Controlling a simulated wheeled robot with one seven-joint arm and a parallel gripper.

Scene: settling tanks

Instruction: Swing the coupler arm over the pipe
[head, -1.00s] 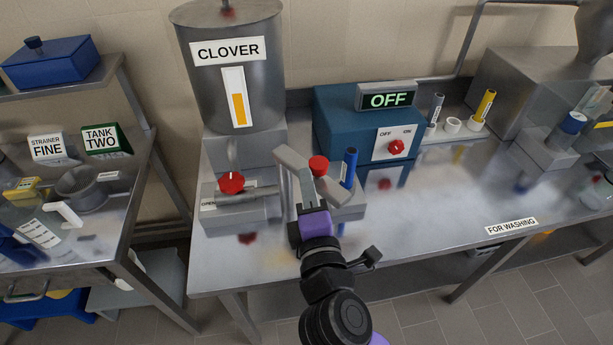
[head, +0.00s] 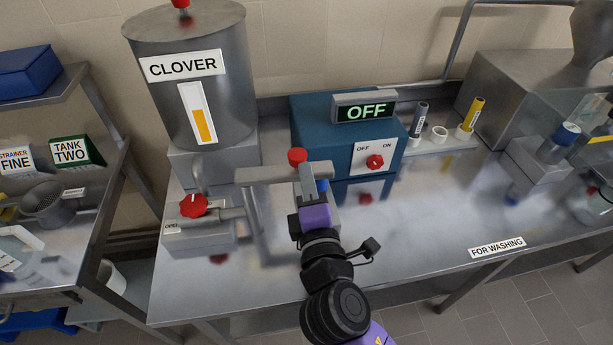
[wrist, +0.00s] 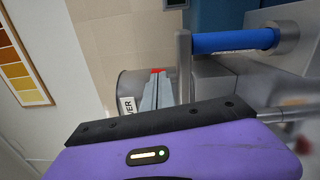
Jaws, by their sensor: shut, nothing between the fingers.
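The grey coupler arm (head: 268,174) lies roughly level across the stand, with a red knob (head: 297,156) behind it. Its left end is above and close to the free end of the pipe (head: 228,213), where a slim upright (head: 257,225) shows. I cannot tell whether the arm and pipe touch. The pipe runs from a valve with a red handle (head: 193,205). My gripper (head: 306,168) is shut and empty, its fingers overlapping the arm's right part. Contact is unclear. The shut fingers also show in the wrist view (wrist: 156,92), left of a blue cylinder (wrist: 235,40).
The CLOVER tank (head: 190,90) stands behind the valve. A teal box reading OFF (head: 310,120) stands behind the arm, with a red switch knob (head: 375,162). The bench front (head: 420,240) is clear.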

